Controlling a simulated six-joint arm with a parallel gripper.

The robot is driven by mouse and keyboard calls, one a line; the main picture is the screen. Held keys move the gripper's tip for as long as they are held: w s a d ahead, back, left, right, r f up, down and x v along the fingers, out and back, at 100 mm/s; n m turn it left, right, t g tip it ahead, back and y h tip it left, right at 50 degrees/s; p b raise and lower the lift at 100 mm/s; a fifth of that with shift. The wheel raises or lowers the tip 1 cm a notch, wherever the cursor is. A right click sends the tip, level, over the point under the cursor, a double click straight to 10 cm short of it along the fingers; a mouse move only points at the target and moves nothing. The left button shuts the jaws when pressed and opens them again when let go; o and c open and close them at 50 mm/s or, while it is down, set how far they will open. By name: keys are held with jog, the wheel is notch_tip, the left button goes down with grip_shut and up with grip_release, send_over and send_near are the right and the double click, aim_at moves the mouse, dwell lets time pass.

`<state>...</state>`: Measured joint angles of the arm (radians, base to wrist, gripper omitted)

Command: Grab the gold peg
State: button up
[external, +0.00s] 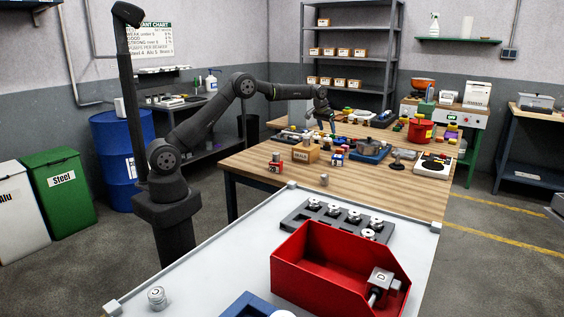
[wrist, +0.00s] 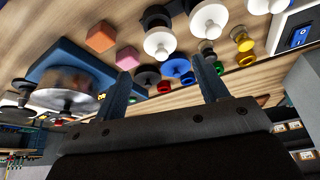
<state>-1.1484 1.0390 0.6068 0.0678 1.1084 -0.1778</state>
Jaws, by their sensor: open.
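The gold peg (wrist: 242,41) is in the wrist view, right of centre near the top, with another gold piece at its lower end. It lies to the right of both fingers, apart from them. My gripper (wrist: 161,67) is open, with nothing seen held. Between and just beyond its fingers are a blue peg (wrist: 178,68) and a black peg (wrist: 148,76). In the external view my gripper (external: 324,120) hangs above the far part of the wooden table. There I cannot pick out the gold peg among the small coloured things.
White pegs (wrist: 160,42) stand close to the gold one. A pot (wrist: 68,88) on a blue base lies to the left in the wrist view. A white scale (external: 433,165) and red can (external: 420,130) stand on the table (external: 258,165). A red bin (external: 320,262) is nearer.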

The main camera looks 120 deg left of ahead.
aim_at(327, 144)
jog(key=x, duration=0.5)
jog(key=shift+s+f, duration=0.1)
jog(key=shift+s, duration=0.05)
jog(key=shift+d, duration=0.1)
jog(key=c, duration=1.2)
